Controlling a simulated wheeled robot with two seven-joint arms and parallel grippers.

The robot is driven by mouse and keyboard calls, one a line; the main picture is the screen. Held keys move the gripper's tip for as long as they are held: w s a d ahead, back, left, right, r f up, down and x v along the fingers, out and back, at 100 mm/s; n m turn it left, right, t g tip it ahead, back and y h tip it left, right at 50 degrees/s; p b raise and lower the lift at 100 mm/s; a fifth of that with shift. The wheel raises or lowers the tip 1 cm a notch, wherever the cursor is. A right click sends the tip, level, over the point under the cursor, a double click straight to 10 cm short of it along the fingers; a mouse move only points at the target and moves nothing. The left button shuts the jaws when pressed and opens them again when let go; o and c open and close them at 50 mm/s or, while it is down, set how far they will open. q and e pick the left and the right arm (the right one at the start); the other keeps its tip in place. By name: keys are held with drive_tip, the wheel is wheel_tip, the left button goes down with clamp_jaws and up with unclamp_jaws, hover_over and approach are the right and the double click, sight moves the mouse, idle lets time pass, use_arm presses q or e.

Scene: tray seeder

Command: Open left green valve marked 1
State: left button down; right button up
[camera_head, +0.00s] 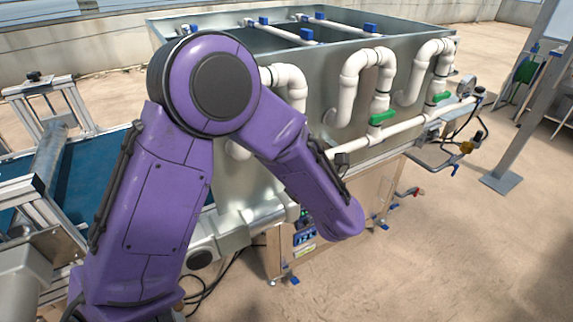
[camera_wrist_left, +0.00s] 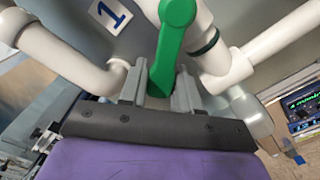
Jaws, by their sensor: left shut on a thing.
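The green valve (camera_wrist_left: 176,40) is a lever handle on a white pipe, with its rounded end at the top of the left wrist view. A tag marked 1 (camera_wrist_left: 110,15) is on the metal wall to its left. The two grey fingers of my left gripper (camera_wrist_left: 160,86) stand on both sides of the lever's lower part and are shut on it. In the head view my purple left arm hides this valve and the gripper. My right gripper is not in view.
Two other green valves, a middle one (camera_head: 380,118) and a right one (camera_head: 441,98), sit on white pipes along the metal tank (camera_head: 330,62). A blue conveyor (camera_head: 80,165) lies at left. A control panel (camera_wrist_left: 308,106) shows at right. The floor at right front is clear.

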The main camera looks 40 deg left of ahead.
use_arm(q)
drive_tip(key=c, duration=0.9)
unclamp_jaws()
drive_tip(key=b+v, duration=0.2)
drive_tip(key=v, duration=0.8)
drive_tip(key=shift+s+d+b, duration=0.1)
drive_tip(key=shift+d+b, duration=0.1)
drive_tip(key=shift+b, duration=0.1)
